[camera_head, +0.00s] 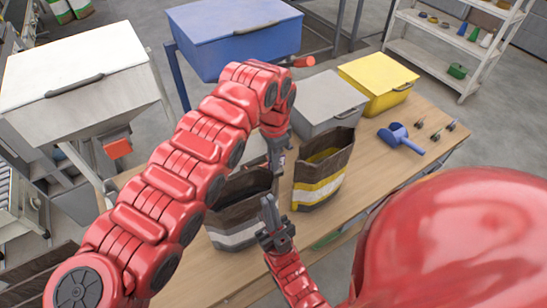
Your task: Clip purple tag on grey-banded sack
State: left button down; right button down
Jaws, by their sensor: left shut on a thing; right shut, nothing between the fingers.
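The grey-banded sack (236,238), dark brown with a pale grey band, stands open-topped on the wooden table. My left gripper (277,160) points down at the right of this sack's mouth. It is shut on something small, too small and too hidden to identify. I cannot make out a purple tag anywhere. My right gripper (268,212) is shut and empty, in front of the sack's right side, and hides part of it. I cannot tell whether it touches the sack.
A yellow-banded sack (320,185) stands close on the right. Behind are a grey lidded bin (322,97) and a yellow one (380,74). A blue scoop (400,138) and small dark clips (436,136) lie at the right. A blue hopper (235,40) and white hopper (75,80) stand behind.

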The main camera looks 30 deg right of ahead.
pick_arm(q)
jog(key=shift+w+f, duration=0.1)
jog(key=shift+f, duration=0.35)
jog(key=shift+s+a+f+b, duration=0.1)
jog(key=shift+s+f+b, duration=0.15)
jog(key=shift+b, duration=0.35)
jog(key=shift+s+f, duration=0.1)
jog(key=shift+f, duration=0.1)
dwell(0.4)
jog(key=c, duration=0.9)
grip_release()
jog(key=shift+s+a, duration=0.1)
